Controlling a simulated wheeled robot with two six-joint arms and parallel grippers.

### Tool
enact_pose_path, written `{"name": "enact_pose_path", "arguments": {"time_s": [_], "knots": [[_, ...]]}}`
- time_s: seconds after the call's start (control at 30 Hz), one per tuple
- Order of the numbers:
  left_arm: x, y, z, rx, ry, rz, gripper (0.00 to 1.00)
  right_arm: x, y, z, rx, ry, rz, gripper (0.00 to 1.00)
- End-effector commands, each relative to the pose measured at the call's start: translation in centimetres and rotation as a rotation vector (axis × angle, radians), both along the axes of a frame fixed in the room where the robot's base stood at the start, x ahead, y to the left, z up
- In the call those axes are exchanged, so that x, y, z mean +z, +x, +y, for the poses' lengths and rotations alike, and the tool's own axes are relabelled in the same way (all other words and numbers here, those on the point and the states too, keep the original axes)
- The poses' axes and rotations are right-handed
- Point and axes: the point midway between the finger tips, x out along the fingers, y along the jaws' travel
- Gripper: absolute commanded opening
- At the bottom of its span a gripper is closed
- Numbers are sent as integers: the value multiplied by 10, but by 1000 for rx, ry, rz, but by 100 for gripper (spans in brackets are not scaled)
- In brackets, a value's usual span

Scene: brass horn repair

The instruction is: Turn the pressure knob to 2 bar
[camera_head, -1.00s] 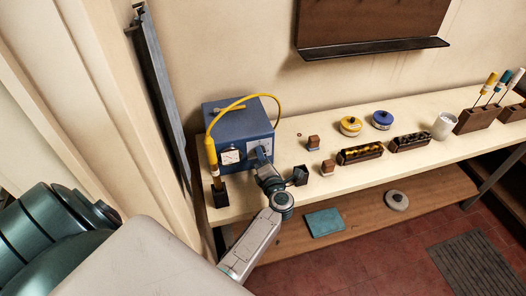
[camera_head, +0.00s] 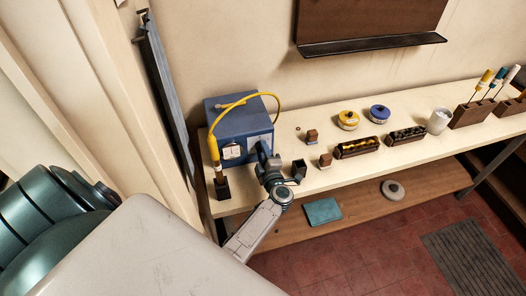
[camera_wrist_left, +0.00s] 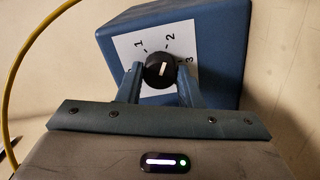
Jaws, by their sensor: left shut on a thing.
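The blue pressure box (camera_head: 222,117) stands at the left end of the bench, with a white gauge (camera_head: 232,151) on its front. The black pressure knob (camera_wrist_left: 153,80) sits on a white scale plate (camera_wrist_left: 128,52) marked 1, 2 and 3, seen in the left wrist view. Its white mark points up, roughly towards the 2; I cannot tell if it lines up exactly. My left gripper (camera_wrist_left: 160,76) is shut on the knob, one finger on each side. In the head view the left gripper (camera_head: 264,153) hides the knob. My right gripper is not in view.
A yellow hose (camera_head: 277,108) arches over the box to a yellow-handled tool in a dark stand (camera_head: 222,189). Small wooden blocks (camera_head: 312,136), two lidded jars (camera_head: 348,120) and dark racks (camera_head: 357,148) stand to the right.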

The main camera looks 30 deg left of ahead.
Motion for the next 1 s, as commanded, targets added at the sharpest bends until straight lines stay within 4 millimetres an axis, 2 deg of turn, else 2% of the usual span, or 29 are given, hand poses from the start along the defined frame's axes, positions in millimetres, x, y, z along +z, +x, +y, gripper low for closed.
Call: {"name": "enact_pose_path", "arguments": {"time_s": [0.57, 0.6, 0.7, 1.0], "knots": [[-1, -1, 0, 1, 20, 25, 10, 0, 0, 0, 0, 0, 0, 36], [-1, -1, 0, 1, 20, 25, 38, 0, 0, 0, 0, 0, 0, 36], [-1, 0, 0, 1, 20, 25, 54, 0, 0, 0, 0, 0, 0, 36], [0, -1, -1, 0, 20, 24, 54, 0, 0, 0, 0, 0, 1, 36]]}}
